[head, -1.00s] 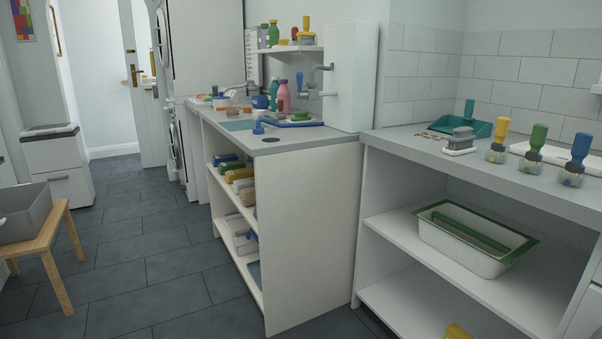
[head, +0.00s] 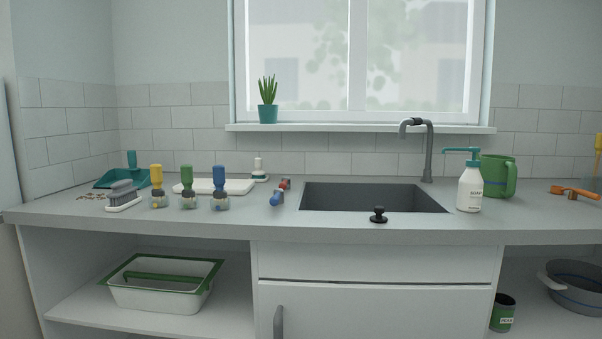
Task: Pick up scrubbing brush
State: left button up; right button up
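A grey brush-like object with an arched handle and a white base (head: 124,198) stands on the left part of the grey counter (head: 260,222); it looks like the scrubbing brush. Three small clear pots with upright handles stand to its right: yellow (head: 156,187), green (head: 188,187) and blue (head: 220,187). A teal dustpan (head: 125,179) lies behind the grey brush, with brown crumbs (head: 91,197) beside it. Neither of my grippers is in view.
A white tray (head: 214,187) lies behind the pots. A sink (head: 370,197) with a tap (head: 427,150) is in the middle. A soap bottle (head: 469,190) and green mug (head: 498,176) stand to its right. A green-rimmed tub (head: 160,297) sits on the shelf below.

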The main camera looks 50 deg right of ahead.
aim_at(258, 173)
jog(key=l+z, duration=0.1)
jog(key=z, duration=1.15)
